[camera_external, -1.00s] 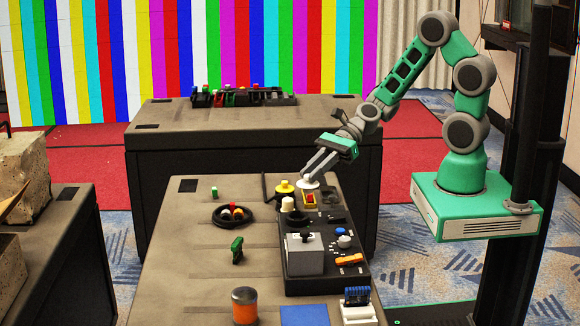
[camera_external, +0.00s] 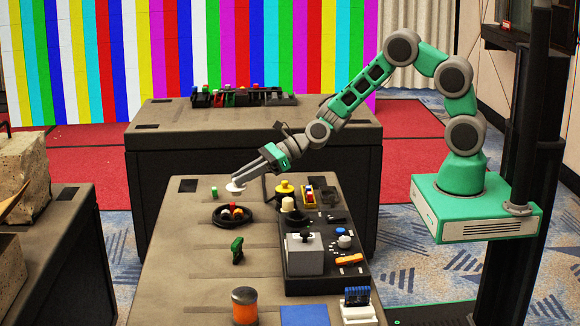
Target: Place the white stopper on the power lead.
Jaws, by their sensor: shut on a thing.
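The white stopper (camera_external: 236,188) is a small flat disc shape with a knob. My gripper (camera_external: 238,181) is shut on it and holds it just above the far side of the power lead. The power lead (camera_external: 219,220) is a black coiled cable lying on the table, with a red, yellow and orange piece in its middle. The stopper appears a little beyond and above the coil; whether it touches the coil cannot be told from this view.
A black panel (camera_external: 325,270) on the table's right holds a grey box, knobs and a yellow-topped part. The table left of the coil is clear. Another table stands behind.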

